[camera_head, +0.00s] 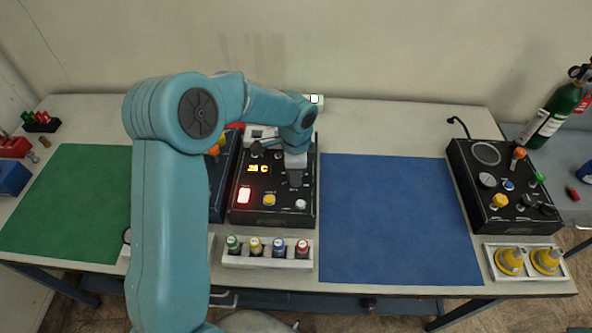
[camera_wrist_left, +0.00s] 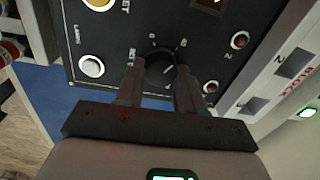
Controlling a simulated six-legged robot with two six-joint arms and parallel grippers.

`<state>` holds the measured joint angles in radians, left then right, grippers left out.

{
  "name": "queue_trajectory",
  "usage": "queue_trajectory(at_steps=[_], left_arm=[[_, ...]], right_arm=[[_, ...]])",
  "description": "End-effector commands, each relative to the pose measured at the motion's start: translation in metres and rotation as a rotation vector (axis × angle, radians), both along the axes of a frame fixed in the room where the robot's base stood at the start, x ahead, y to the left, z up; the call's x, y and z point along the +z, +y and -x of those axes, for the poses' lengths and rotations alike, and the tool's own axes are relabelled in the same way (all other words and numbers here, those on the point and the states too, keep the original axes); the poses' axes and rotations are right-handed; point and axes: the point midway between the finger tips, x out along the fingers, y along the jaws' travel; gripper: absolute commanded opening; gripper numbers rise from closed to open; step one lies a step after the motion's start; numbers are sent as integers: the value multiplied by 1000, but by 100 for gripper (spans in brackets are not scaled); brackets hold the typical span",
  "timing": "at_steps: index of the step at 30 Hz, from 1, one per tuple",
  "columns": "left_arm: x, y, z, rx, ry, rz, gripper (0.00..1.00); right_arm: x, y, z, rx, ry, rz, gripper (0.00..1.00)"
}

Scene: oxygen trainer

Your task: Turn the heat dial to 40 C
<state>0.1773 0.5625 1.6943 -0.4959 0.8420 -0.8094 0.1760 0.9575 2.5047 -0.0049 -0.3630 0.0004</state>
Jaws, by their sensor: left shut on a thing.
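The black control box (camera_head: 258,215) stands at the middle of the table. Its small display (camera_head: 258,168) shows amber digits and a C; the digits are too small to read surely. My left gripper (camera_head: 295,182) reaches down over the right part of its panel. In the left wrist view the round black heat dial (camera_wrist_left: 160,68) sits between the two fingers of my left gripper (camera_wrist_left: 161,80), which is shut on it. A pale pointer line shows on the dial, with scale marks around it. In the head view the gripper hides the dial. My right gripper is not in view.
A lit red switch (camera_head: 244,195), a yellow button (camera_head: 269,200) and a white button (camera_head: 300,204) share the panel. A white rack (camera_head: 268,262) of small bottles stands in front. A blue mat (camera_head: 395,220) lies clear at right; another black box (camera_head: 500,185) stands beyond.

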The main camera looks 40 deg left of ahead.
Motion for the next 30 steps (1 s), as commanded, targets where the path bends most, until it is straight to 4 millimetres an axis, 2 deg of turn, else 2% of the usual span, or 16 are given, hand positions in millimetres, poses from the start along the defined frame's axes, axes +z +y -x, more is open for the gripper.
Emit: queue_trajectory(at_steps=[11, 12, 14, 15, 24, 28, 30], left_arm=[[4, 3, -2, -3, -9, -6, 7], [4, 3, -2, -3, -9, -6, 40], [4, 3, -2, -2, -9, -6, 60], [4, 3, -2, -3, -9, -5, 63], [3, 1, -1, -3, -5, -2, 63], [18, 1, -1, -2, -8, -2, 63], [33, 0, 0, -3, -10, -3, 63]], right_arm=[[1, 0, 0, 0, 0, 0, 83], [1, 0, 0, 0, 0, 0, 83], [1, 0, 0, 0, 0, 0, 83], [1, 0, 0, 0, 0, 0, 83], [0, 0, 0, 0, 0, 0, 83], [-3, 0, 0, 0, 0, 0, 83], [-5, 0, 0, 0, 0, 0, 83]])
